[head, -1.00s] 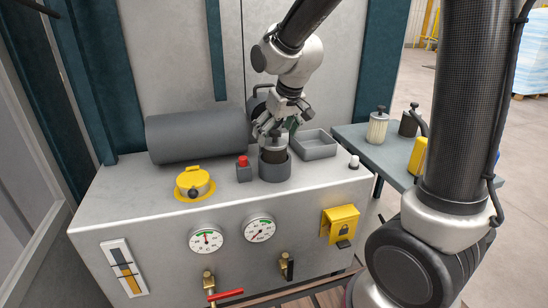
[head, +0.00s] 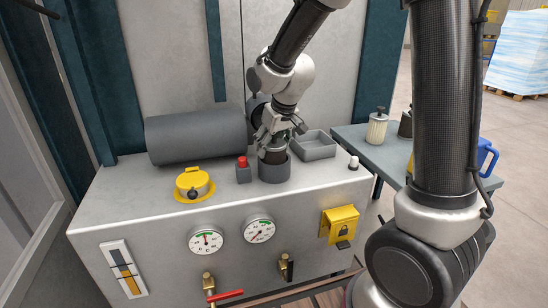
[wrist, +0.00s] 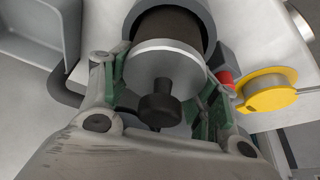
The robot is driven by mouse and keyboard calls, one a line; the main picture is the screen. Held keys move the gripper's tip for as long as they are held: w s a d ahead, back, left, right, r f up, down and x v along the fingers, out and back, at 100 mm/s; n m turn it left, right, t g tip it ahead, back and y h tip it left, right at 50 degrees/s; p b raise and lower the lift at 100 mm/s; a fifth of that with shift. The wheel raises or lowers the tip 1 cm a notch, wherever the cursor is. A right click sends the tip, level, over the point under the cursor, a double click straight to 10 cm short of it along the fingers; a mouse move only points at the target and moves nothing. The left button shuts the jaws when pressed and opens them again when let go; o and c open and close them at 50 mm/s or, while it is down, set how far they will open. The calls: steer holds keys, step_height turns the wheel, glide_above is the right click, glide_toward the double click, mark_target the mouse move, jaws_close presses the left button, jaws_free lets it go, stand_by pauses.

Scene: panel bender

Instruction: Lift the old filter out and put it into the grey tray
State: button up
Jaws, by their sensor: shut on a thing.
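The old filter (wrist: 168,24) has a dark brown body, a light grey metal cap and a black knob on top. In the head view it stands in the round grey housing (head: 274,173) on the machine top, its lower part hidden inside. My gripper (wrist: 160,82) is over the housing, its fingers on either side of the cap, shut on the filter; it also shows in the head view (head: 274,143). The grey tray (head: 317,154) lies right of and behind the housing, and looks empty. A corner of it shows in the wrist view (wrist: 40,45).
A red button (head: 242,163) on a grey block and a yellow cap (head: 193,184) stand left of the housing. A dark grey cylinder (head: 197,136) lies behind them. A side table (head: 365,150) at the right holds a pale filter (head: 377,128) and a blue jug (head: 487,157).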

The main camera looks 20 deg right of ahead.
steer(key=shift+r, duration=0.1)
step_height(320, 180, up, 18)
stand_by(0.5)
steer(key=w+d+f+m, duration=0.1)
steer(key=w+d+f, duration=0.15)
steer(key=d, duration=0.35)
steer(key=w+d+f+m+h, duration=0.1)
steer(key=w+d+f, duration=0.1)
steer(key=w+d, duration=0.25)
steer(key=w+d+f+m, duration=0.1)
steer(key=w+d+f, duration=0.2)
steer(key=d, duration=0.4)
step_height(320, 180, down, 10)
steer(key=shift+w, duration=0.15)
